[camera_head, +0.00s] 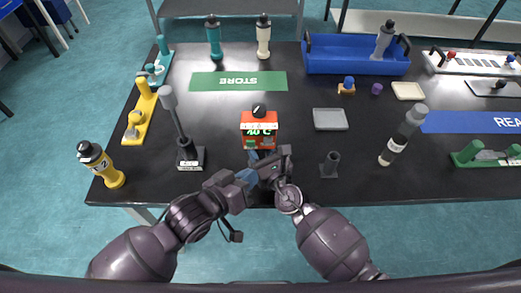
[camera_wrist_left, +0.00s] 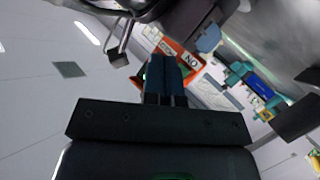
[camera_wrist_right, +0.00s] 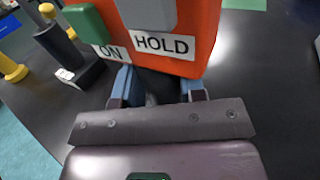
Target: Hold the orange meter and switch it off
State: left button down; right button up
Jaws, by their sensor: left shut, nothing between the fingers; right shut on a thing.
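The orange meter (camera_head: 260,117) is upright near the table's front middle, with a lit green display. Its green switch, beside an ON label, is at the lower left of its face in the right wrist view (camera_wrist_right: 88,22). A grey HOLD pad (camera_wrist_right: 150,12) is beside it. My right gripper (camera_head: 268,163) is shut on the meter's lower part; a dark part shows between its fingers (camera_wrist_right: 158,88). My left gripper (camera_head: 252,160) is shut and empty, its tips at the meter's front near the ON label (camera_wrist_left: 191,61). Contact with the switch cannot be told.
A grey-headed tool on a dark stand (camera_head: 190,155) is left of the meter, and a dark holder (camera_head: 330,164) is right. A bottle (camera_head: 402,136) stands farther right.

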pick_arm(q)
send_near(263, 147)
jog(key=shift+s+d+x, duration=0.15)
jog(key=shift+x, duration=0.8)
jog(key=shift+s+d+x, duration=0.15)
jog(key=shift+x, duration=0.75)
jog(key=shift+w+f, duration=0.1)
dwell(0.5)
jog(key=shift+w, duration=0.35)
jog(key=shift+w, duration=0.25)
dwell(0.6)
jog(key=shift+s, duration=0.7)
jog(key=s, duration=0.6)
dwell(0.5)
